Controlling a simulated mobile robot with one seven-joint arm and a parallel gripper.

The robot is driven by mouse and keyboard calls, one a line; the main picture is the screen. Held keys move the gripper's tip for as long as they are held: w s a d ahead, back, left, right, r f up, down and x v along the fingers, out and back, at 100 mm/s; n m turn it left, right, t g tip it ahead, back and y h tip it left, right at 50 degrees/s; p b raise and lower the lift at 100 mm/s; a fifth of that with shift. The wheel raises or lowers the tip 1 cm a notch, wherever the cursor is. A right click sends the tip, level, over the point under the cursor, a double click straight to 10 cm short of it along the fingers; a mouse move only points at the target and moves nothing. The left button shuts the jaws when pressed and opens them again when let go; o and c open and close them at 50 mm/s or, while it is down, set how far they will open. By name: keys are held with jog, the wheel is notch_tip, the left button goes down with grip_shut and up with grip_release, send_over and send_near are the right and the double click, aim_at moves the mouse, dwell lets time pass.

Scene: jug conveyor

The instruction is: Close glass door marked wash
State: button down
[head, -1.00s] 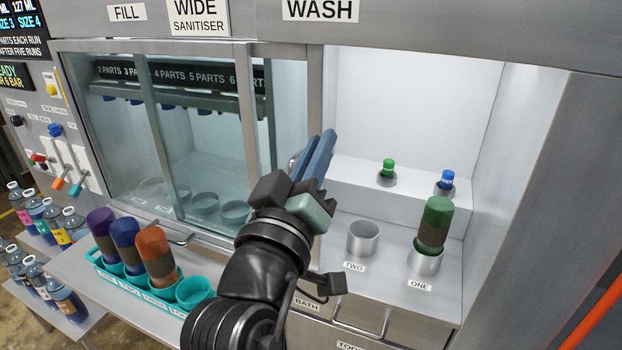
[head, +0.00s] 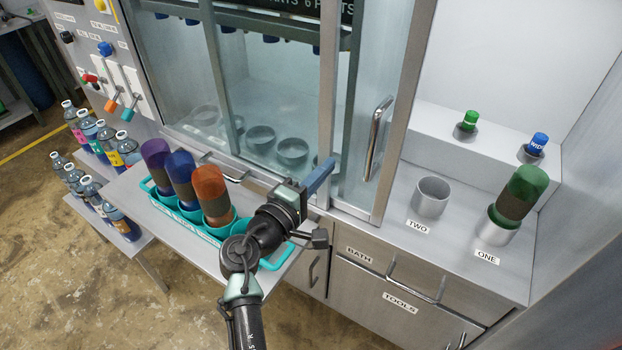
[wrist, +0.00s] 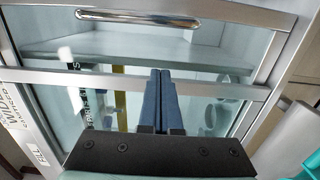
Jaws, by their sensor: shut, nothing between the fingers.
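The glass door (head: 399,125) with an upright metal bar handle (head: 377,138) stands left of the wash bay (head: 480,70), whose front is open. The WASH sign is out of frame now. My gripper (head: 328,166) has its blue fingers together and empty, left of and below the handle in the head view. In the wrist view the shut fingers (wrist: 161,78) point at the glass and frame, with the handle (wrist: 138,18) beyond them near the top edge. I cannot tell whether the fingertips touch anything.
A teal rack (head: 272,262) with purple, blue and orange jugs lies just left of my arm. Drawers (head: 400,285) are below. Several bottles (head: 105,140) stand at left.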

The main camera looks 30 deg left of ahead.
jog(key=shift+w+d+p, duration=0.5)
jog(key=shift+w+d, duration=0.25)
jog(key=shift+d, duration=0.3)
jog(key=shift+w+d+p, duration=0.5)
jog(key=shift+w+d, duration=0.2)
jog(key=shift+d, duration=0.35)
jog(key=shift+d, duration=0.1)
